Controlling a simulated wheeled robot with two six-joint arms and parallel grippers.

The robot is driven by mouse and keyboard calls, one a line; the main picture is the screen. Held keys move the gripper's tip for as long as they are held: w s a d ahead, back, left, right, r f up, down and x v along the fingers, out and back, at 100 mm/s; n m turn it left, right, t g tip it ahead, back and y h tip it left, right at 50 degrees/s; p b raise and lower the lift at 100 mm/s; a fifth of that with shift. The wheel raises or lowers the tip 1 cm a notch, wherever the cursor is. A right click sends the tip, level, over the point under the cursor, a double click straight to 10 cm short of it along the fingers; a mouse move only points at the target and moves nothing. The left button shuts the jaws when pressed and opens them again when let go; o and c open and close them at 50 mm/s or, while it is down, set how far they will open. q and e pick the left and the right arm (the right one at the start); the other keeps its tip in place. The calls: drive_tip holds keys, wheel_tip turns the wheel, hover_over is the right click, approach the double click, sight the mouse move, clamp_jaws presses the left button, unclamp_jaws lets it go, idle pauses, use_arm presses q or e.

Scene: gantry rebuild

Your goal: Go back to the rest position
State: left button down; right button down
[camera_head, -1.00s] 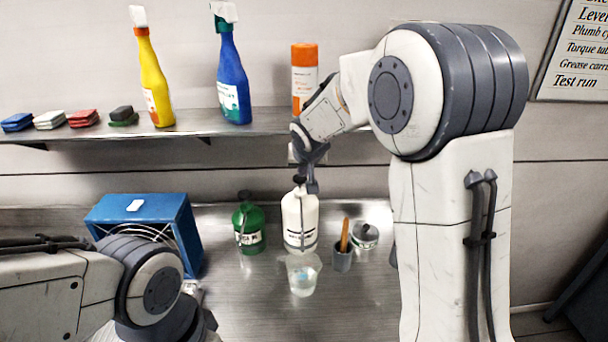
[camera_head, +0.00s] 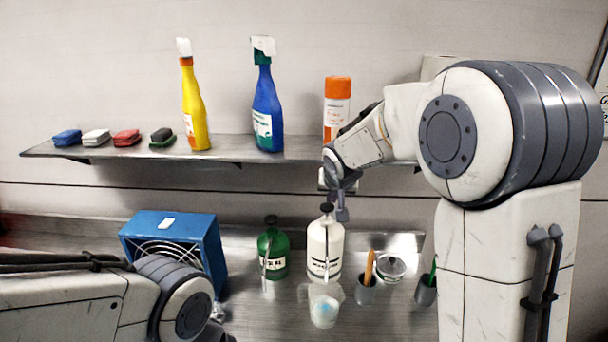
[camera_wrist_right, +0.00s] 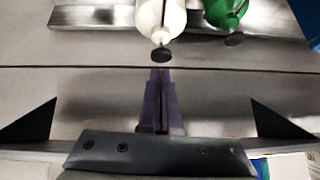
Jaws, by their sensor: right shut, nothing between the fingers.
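My right gripper (camera_head: 341,212) is in the head view, in front of the wall below the shelf and just above the white bottle. In the right wrist view its fingers (camera_wrist_right: 161,76) are together with nothing between them. The white bottle (camera_head: 324,255) stands upright on the steel bench; it also shows in the right wrist view (camera_wrist_right: 160,18). I cannot tell whether the fingertips touch its cap.
A green bottle (camera_head: 272,254), a clear beaker (camera_head: 324,308), grey cups with brushes (camera_head: 366,290) and a lidded jar (camera_head: 391,268) stand on the bench. A blue fan box (camera_head: 208,242) is at left. The shelf (camera_head: 110,150) holds a yellow (camera_head: 194,112) and a blue spray bottle (camera_head: 267,115), an orange can (camera_head: 337,100) and several sponges.

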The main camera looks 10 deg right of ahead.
drive_tip(key=s+a+f+n+g+y+b, duration=0.1)
drive_tip(key=s+a+f+n+g, duration=0.15)
drive_tip(key=s+a, duration=0.5)
drive_tip(key=s+a+f+n+g+y, duration=0.1)
drive_tip(key=s+a+f+n, duration=0.3)
drive_tip(key=s, duration=0.7)
use_arm(q)
drive_tip(key=shift+f+b, duration=0.45)
drive_tip(key=shift+f, duration=0.5)
use_arm(e)
drive_tip(key=s+a+n+g, duration=0.2)
drive_tip(key=s, duration=0.7)
drive_tip(key=s+a+f+n+g, duration=0.1)
drive_tip(key=s+n+g, duration=0.1)
drive_tip(key=s, duration=0.8)
drive_tip(key=shift+a+f, duration=0.3)
drive_tip(key=shift+a, duration=0.05)
